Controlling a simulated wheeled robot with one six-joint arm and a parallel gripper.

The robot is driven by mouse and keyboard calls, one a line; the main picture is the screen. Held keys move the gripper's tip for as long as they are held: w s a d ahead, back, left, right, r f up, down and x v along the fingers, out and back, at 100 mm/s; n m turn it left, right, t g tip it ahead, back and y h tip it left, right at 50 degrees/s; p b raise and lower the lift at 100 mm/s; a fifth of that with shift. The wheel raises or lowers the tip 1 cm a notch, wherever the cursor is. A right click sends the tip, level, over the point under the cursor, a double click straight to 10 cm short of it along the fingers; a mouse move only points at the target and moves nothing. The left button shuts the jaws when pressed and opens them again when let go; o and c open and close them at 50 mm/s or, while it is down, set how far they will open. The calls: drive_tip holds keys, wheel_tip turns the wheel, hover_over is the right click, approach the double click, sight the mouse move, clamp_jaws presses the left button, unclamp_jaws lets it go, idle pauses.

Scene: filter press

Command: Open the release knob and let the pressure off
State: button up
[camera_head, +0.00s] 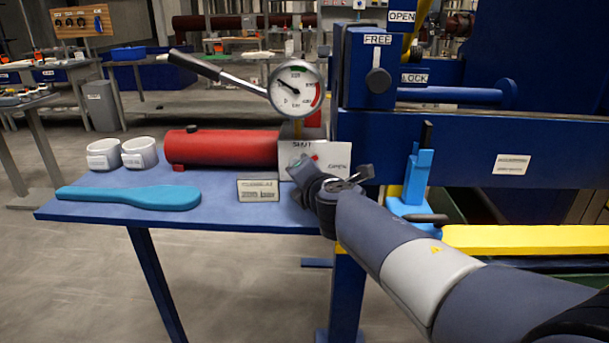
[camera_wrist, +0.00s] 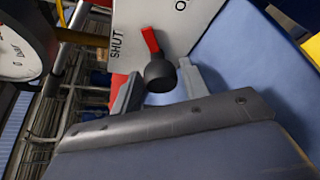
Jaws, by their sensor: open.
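The release knob (camera_wrist: 159,74) is a dark round knob with a red pointer (camera_wrist: 150,40) on a white plate (camera_wrist: 168,20) marked SHUT and OPEN. In the wrist view the pointer stands between the two words. My gripper (camera_wrist: 160,78) is open, with one finger on each side of the knob; whether they touch it I cannot tell. In the head view my wrist hides most of the knob, and only a bit of red shows on the plate (camera_head: 296,155). The pressure gauge (camera_head: 297,88) stands above, its needle pointing to the upper left.
A red cylinder (camera_head: 220,148) lies left of the plate on the blue table (camera_head: 225,217). A long pump handle (camera_head: 215,72) reaches up left from behind the gauge. White cups (camera_head: 139,153) and a turquoise paddle-shaped thing (camera_head: 130,197) are at left. The blue press frame (camera_head: 450,150) fills the right.

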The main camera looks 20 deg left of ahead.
drive_tip(key=p+v, duration=0.1)
drive_tip(key=v, duration=0.8)
drive_tip(key=shift+s+r+p, duration=0.15)
drive_tip(key=shift+p, duration=0.15)
drive_tip(key=shift+s+d+r, duration=0.1)
drive_tip(key=shift+s+d, duration=0.35)
drive_tip(key=shift+s, duration=0.15)
